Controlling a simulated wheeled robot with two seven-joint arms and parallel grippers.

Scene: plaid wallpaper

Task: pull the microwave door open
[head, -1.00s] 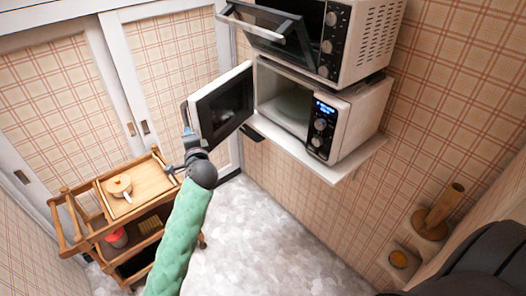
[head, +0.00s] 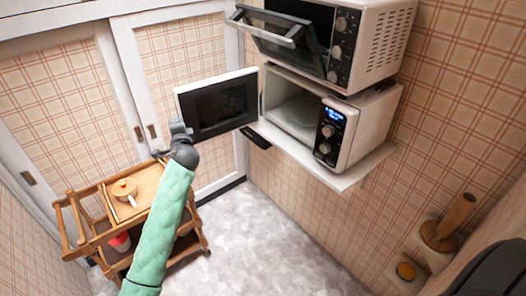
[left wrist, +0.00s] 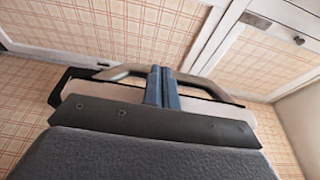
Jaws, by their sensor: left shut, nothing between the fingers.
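The white microwave (head: 368,125) stands on a wall shelf, its lit display facing out and its cavity exposed. Its door (head: 220,103), dark with a white frame, is swung wide open to the left. My left gripper (head: 180,128) is at the door's free left edge. In the left wrist view its two blue-grey fingers (left wrist: 162,86) are together and cross the grey door handle (left wrist: 205,84), with nothing between them. I cannot tell whether they touch the handle. My right gripper is not in view.
A toaster oven (head: 350,40) with its door tilted open sits above the microwave. The white shelf (head: 345,178) juts from the plaid wall. A wooden cart (head: 90,225) with a lidded pot stands at lower left. The floor between is clear.

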